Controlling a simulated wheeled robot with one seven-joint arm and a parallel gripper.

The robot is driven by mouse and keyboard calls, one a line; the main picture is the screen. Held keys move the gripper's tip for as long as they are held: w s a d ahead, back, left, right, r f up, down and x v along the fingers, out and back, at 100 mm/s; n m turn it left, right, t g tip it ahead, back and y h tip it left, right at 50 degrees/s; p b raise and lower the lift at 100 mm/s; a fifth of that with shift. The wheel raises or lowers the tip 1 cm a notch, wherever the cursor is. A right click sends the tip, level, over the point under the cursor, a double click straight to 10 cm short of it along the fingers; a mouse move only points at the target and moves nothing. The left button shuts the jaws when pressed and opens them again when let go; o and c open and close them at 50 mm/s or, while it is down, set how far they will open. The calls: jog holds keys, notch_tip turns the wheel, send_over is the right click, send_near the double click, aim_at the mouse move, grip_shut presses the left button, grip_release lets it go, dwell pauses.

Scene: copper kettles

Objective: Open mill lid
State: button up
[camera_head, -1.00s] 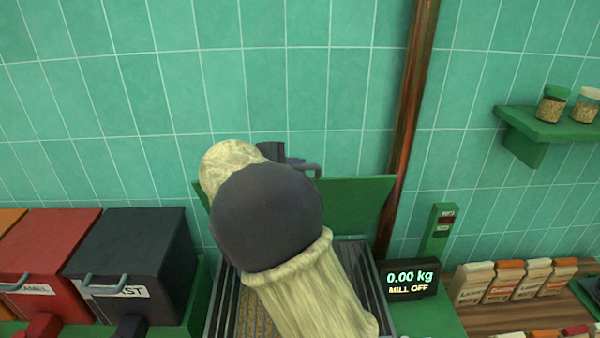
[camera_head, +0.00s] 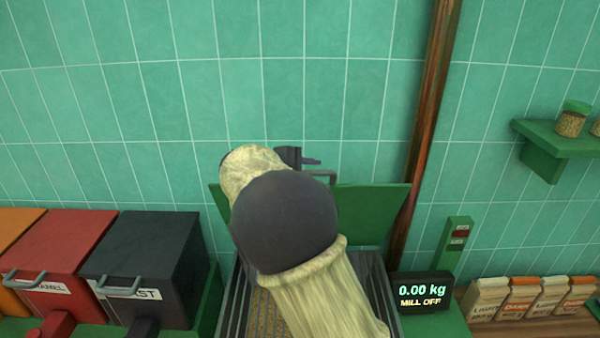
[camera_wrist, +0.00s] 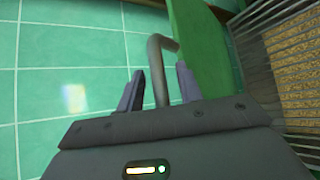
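The green mill lid (camera_head: 370,212) stands raised, roughly upright, behind the mill's open hopper (camera_head: 232,300). Its grey bent handle (camera_head: 325,174) sits at the lid's top edge, partly hidden by my arm. In the wrist view the handle (camera_wrist: 158,65) runs between my gripper's (camera_wrist: 159,88) two fingers, with a gap showing on each side. The lid (camera_wrist: 205,45) is right of the fingers there. My gripper is open; in the head view its fingers (camera_head: 310,160) show just above the handle, the rest hidden behind my wrist.
Grain shows under the hopper's slats (camera_wrist: 300,60). A display (camera_head: 424,291) reads 0.00 kg, MILL OFF. A copper pipe (camera_head: 425,120) rises right of the lid. Dark (camera_head: 150,260) and red bins (camera_head: 60,250) stand left. A shelf (camera_head: 555,137) with jars is at right.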

jog(key=shift+s+a+r+b, duration=0.1)
jog(key=shift+s+a+b, duration=0.15)
jog(key=shift+a+b, duration=0.2)
jog(key=b+v, duration=0.6)
jog(key=v, duration=1)
jog(key=shift+r, duration=0.2)
